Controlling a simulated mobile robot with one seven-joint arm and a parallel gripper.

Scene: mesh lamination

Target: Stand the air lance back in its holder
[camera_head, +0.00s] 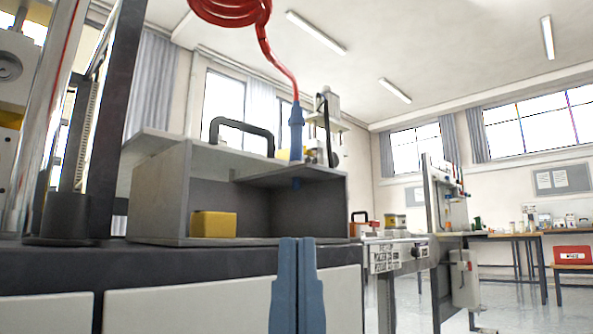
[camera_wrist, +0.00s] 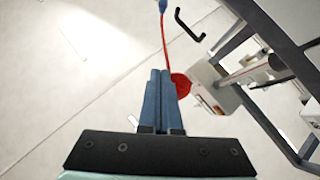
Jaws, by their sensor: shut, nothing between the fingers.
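The blue air lance (camera_head: 297,130) stands upright in the shelf of the grey open-front box (camera_head: 160,195), with its lower tip showing just under the shelf plate. A red coiled hose (camera_head: 232,10) runs down to its top. My gripper (camera_head: 297,242) has blue fingers, is shut and empty, and is in front of the box, below the lance and apart from it. In the wrist view my fingers (camera_wrist: 158,75) lie together; the lance (camera_wrist: 163,5) shows at the top edge and the hose coil (camera_wrist: 181,84) beside the fingertips.
A yellow block (camera_head: 213,224) sits inside the box at its left. A black handle (camera_head: 242,136) stands above the box. A dark machine post (camera_head: 112,120) is at the left. A light cabinet panel (camera_head: 190,311) fills the lower front. Benches (camera_head: 500,236) stand at the right.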

